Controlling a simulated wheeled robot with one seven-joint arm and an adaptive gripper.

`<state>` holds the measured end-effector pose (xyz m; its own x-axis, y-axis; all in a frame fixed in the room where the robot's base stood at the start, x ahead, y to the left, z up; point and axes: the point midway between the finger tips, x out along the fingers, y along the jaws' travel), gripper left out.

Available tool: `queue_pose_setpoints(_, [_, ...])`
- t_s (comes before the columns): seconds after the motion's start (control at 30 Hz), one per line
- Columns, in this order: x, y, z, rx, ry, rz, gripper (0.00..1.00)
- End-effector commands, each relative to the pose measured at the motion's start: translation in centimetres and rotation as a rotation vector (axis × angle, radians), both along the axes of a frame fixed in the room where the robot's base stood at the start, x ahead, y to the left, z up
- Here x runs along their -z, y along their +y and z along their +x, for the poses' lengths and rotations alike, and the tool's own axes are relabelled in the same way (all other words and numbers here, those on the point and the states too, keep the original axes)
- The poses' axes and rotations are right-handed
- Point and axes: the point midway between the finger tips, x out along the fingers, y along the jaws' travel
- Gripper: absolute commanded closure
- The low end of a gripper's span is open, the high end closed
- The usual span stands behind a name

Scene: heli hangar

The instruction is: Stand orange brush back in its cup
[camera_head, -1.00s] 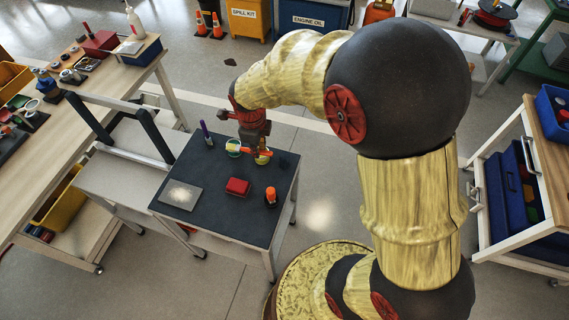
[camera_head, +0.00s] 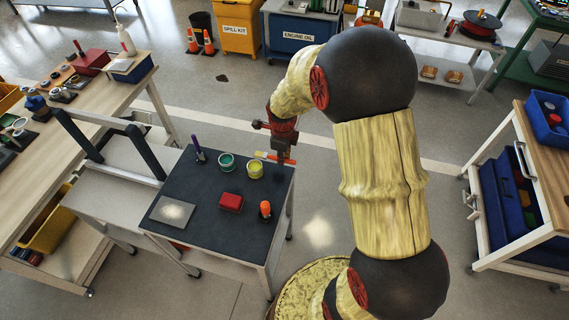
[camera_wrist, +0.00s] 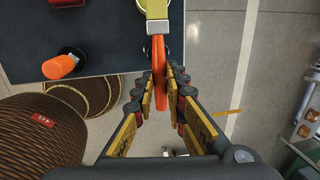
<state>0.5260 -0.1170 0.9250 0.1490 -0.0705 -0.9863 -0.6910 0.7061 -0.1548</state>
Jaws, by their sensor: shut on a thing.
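My gripper (camera_head: 282,155) is shut on the orange handle of a brush (camera_head: 262,154), above the far right edge of the dark-topped table (camera_head: 190,222). The brush lies roughly level, its bristle end pointing left. That yellow cup (camera_head: 255,170) and a green cup (camera_head: 227,162) stand on the table. I cannot tell which cup belongs to the brush; a dark shape under my gripper is unclear.
A purple-topped thing (camera_head: 197,149) stands upright at the back left of the table. Clear floor lies right of the table.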

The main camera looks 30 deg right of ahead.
Motion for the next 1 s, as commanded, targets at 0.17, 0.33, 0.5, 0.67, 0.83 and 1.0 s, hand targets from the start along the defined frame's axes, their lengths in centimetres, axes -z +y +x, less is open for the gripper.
queue_pose_setpoints(0.17, [0.9,-0.7,0.1,0.002,0.001,0.000,1.00])
queue_pose_setpoints(0.33, [3.3,-1.0,0.2,0.000,0.002,0.001,1.00])
queue_pose_setpoints(0.5, [4.3,-1.0,0.3,0.000,-0.001,0.000,1.00])
queue_pose_setpoints(0.67, [4.2,-1.0,0.3,0.000,-0.001,0.000,1.00])
queue_pose_setpoints(0.83, [4.7,-1.0,0.2,0.000,-0.001,-0.001,1.00])
queue_pose_setpoints(1.0, [5.1,-1.0,0.2,0.000,0.000,0.000,1.00])
